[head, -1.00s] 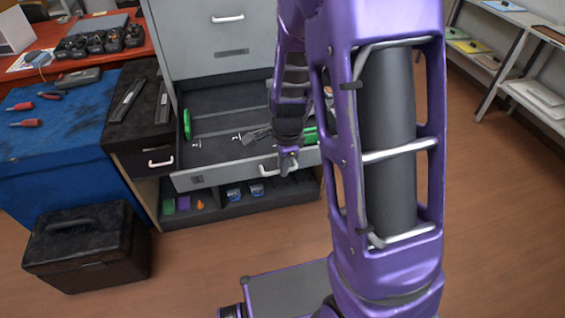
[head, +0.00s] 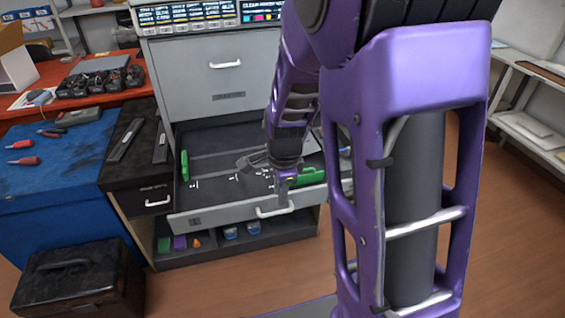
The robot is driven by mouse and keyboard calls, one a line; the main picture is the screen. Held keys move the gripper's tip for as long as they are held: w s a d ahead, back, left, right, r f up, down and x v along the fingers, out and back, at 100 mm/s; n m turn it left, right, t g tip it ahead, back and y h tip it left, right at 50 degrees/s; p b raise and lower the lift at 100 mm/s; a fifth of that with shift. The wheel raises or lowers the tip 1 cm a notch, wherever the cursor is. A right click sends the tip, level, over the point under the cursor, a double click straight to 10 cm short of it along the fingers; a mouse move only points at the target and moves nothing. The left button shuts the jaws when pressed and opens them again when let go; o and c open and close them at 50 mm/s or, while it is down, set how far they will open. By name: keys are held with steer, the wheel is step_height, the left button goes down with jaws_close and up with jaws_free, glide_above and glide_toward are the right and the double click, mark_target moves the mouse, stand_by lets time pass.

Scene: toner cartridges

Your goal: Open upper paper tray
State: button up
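The grey cabinet has an upper paper tray front (head: 185,95), which is shut, with a white handle (head: 226,64). Below it, a lower tray (head: 205,216) stands pulled out, with a white handle (head: 275,211) on its front. Green parts (head: 308,177) lie inside it at the right and left. My purple arm comes down in front of the cabinet's right side. My gripper (head: 284,183) is over the front of the open lower tray, just above its handle and seemingly apart from it. Its fingers are small and dark, so I cannot tell whether they are open.
A blue-covered bench (head: 50,200) with red-handled tools and a dark side cabinet (head: 140,165) stand at the left. A black case (head: 78,285) is on the floor in front. A red table (head: 50,75) is behind. A shelf stands at the right, with open floor before it.

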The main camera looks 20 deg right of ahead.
step_height(320, 180, up, 11)
steer(key=s+p, duration=0.1)
steer(key=s, duration=0.1)
steer(key=shift+f+p, duration=0.15)
steer(key=shift+p, duration=0.2)
